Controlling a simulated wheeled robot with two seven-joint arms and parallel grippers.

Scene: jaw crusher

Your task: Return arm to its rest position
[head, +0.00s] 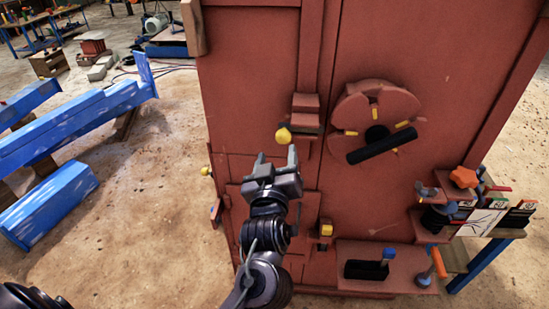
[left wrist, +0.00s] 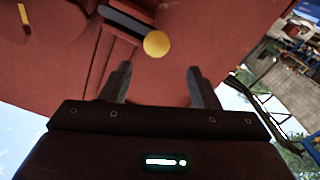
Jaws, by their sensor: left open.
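My left gripper (head: 277,160) is in front of the red crusher housing (head: 250,85), with its fingers pointing up. Its two fingers are apart with nothing between them, and they also show in the left wrist view (left wrist: 155,88). A yellow knob (head: 283,136) on a dark lever is just beyond the fingertips. The knob also shows in the left wrist view (left wrist: 156,44), apart from the fingers. My right gripper is not in view.
A round dial with a black handle (head: 382,145) is on the housing to the right. A side shelf carries an orange knob (head: 463,177) and cards. A lower ledge (head: 400,270) holds a blue-topped lever. Blue beams (head: 75,125) lie at left; sandy floor (head: 150,220) is open between.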

